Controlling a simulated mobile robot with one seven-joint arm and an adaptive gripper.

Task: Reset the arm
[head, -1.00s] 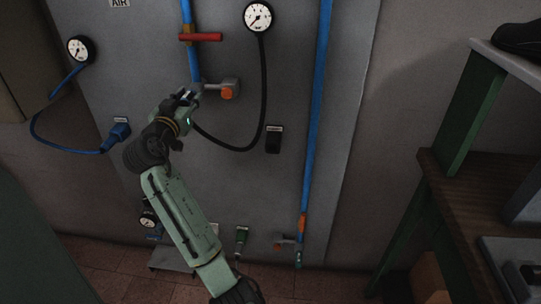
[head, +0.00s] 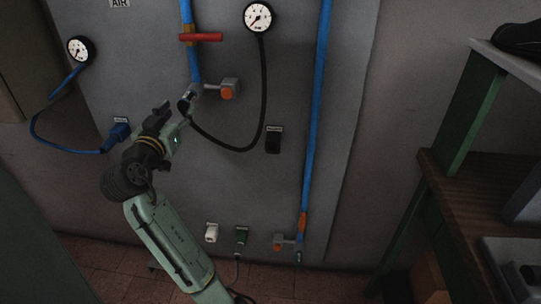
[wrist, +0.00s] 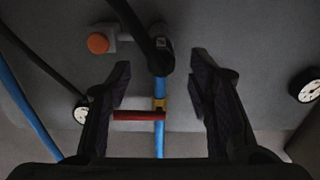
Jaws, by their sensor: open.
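My gripper (head: 172,118) is in front of the grey panel (head: 285,70), below and left of the end of a black hose fitting (head: 187,104) on the blue air pipe. In the wrist view my gripper (wrist: 163,82) has its two dark fingers wide apart with nothing held between them. The black hose's end (wrist: 160,50) shows beyond and between the fingertips, apart from them. My green arm reaches up from the bottom of the head view and hides part of the lower panel.
A red lever (head: 205,37) sits on the left blue pipe, with an orange knob (head: 227,93) below. Gauges (head: 257,17) (head: 79,49) hang on the panel. A second blue pipe (head: 317,110) runs down right. A wooden bench (head: 465,180) stands at the right.

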